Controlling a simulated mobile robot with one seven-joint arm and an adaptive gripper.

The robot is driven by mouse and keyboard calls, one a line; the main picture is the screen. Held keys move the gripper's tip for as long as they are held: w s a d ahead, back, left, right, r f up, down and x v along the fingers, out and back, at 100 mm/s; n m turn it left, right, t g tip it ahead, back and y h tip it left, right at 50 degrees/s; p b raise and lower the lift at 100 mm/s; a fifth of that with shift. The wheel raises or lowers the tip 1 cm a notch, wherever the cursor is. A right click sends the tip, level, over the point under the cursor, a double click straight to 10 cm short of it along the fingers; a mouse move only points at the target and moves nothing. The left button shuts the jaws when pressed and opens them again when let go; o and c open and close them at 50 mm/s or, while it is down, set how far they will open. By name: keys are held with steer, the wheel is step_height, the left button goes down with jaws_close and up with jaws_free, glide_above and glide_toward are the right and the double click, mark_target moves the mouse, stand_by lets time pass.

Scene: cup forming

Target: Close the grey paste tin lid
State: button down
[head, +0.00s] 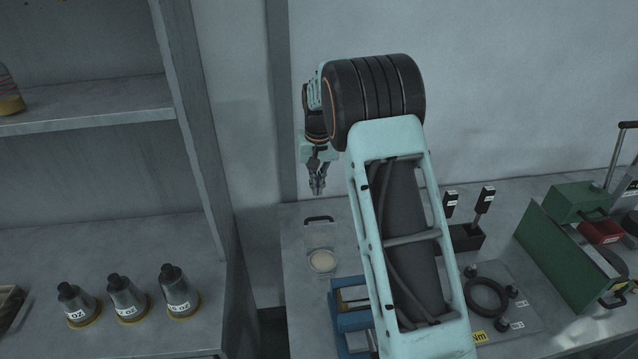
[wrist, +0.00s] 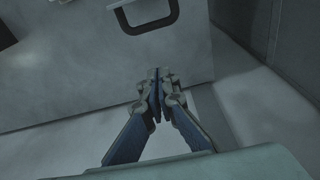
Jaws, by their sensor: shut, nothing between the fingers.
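The grey paste tin (head: 322,261) is on the left part of the worktop, with pale round paste showing in its opening. Its grey lid (head: 321,238) is open behind the opening, with a dark bar handle (head: 318,219) along its far edge. I cannot tell the lid's exact tilt. My gripper (head: 317,191) is shut and empty, above and behind the handle, apart from it. In the wrist view the shut fingertips (wrist: 157,74) are below the dark handle (wrist: 148,22) in the picture; the paste is out of that view.
My arm hides the middle of the worktop (head: 296,305). A blue frame (head: 345,310) stands just in front of the tin. To the right are a dark ring (head: 486,297) and a green box (head: 575,245). Several weights (head: 127,297) stand on the left shelf. The wall is close behind.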

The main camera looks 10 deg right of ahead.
mark_target(319, 229)
step_height(319, 229, down, 6)
steer(key=s+p, duration=0.1)
steer(key=s, duration=0.1)
steer(key=shift+s+r+p, duration=0.15)
steer(key=shift+s+p, duration=0.2)
steer(key=shift+s, duration=0.05)
steer(key=shift+b, duration=0.55)
